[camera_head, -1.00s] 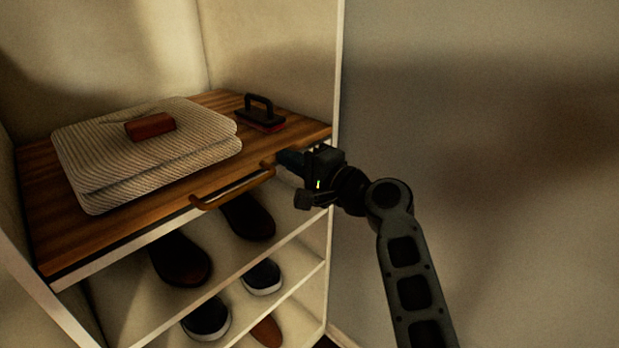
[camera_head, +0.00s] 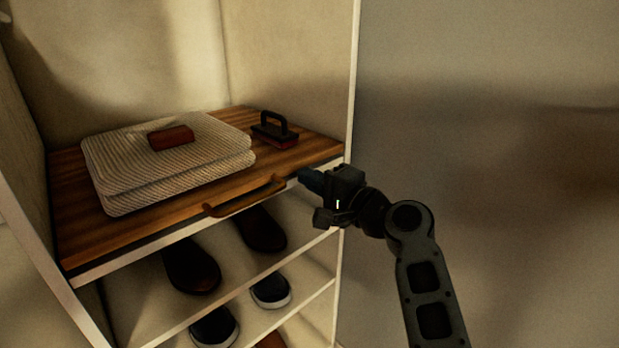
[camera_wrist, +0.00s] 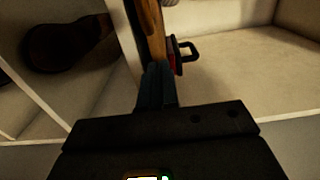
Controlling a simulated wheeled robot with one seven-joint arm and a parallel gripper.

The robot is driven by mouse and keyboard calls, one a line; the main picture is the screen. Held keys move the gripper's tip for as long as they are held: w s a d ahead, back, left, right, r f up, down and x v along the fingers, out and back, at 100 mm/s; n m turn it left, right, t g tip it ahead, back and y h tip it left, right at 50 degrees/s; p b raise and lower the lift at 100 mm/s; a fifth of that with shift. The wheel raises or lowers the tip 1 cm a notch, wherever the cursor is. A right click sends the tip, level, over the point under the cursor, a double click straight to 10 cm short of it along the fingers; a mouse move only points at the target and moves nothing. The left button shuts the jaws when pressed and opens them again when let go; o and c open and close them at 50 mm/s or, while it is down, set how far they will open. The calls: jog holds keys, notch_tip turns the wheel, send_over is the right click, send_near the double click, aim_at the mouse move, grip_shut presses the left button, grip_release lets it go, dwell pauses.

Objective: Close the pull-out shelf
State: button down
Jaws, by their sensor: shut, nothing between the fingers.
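The pull-out shelf (camera_head: 110,232) is a brown wooden board with a pale front edge inside a cream cabinet. In the head view its front lies about level with the cabinet's front opening. A curved wooden handle (camera_head: 246,197) is on its front edge. My gripper (camera_head: 304,176) is shut and empty at the right end of the shelf's front, right of the handle. In the wrist view the shut fingers (camera_wrist: 157,75) point at the wooden edge (camera_wrist: 152,35); whether they touch it I cannot tell.
On the shelf lie folded striped cloths (camera_head: 205,140) with a red-brown block (camera_head: 171,138) on top, and a black-handled brush (camera_head: 275,130). Shoes (camera_head: 190,268) stand on the lower shelves. The cabinet's right side panel (camera_head: 352,90) is close to my gripper; a bare grey wall is right of it.

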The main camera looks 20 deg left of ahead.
jog(key=v, duration=1.1)
jog(key=s+d+f+m+t+h+p, duration=0.1)
jog(key=s+d+f+t+h, duration=0.2)
jog(key=d+f, duration=0.4)
jog(key=s+d+f+m+t+h+p, duration=0.1)
jog(key=s+d+f+t+h, duration=0.15)
jog(key=s+d+f, duration=0.5)
jog(key=s+d+f+h, duration=0.5)
jog(key=s+d+f, duration=0.1)
jog(key=s+d, duration=0.3)
jog(key=s+d+r+n+t+h+p, duration=0.15)
jog(key=s+d, duration=0.25)
jog(key=s, duration=0.4)
jog(key=s+d+r+n+h, duration=0.1)
jog(key=s+d+r+h, duration=0.2)
jog(key=s, duration=0.4)
jog(key=s+d+r+n+t+h+p, duration=0.1)
jog(key=s+d+r+n, duration=0.3)
jog(key=s+r, duration=0.6)
jog(key=shift+s+r+h, duration=0.15)
jog(key=shift+s+h, duration=0.15)
jog(key=shift+s, duration=0.65)
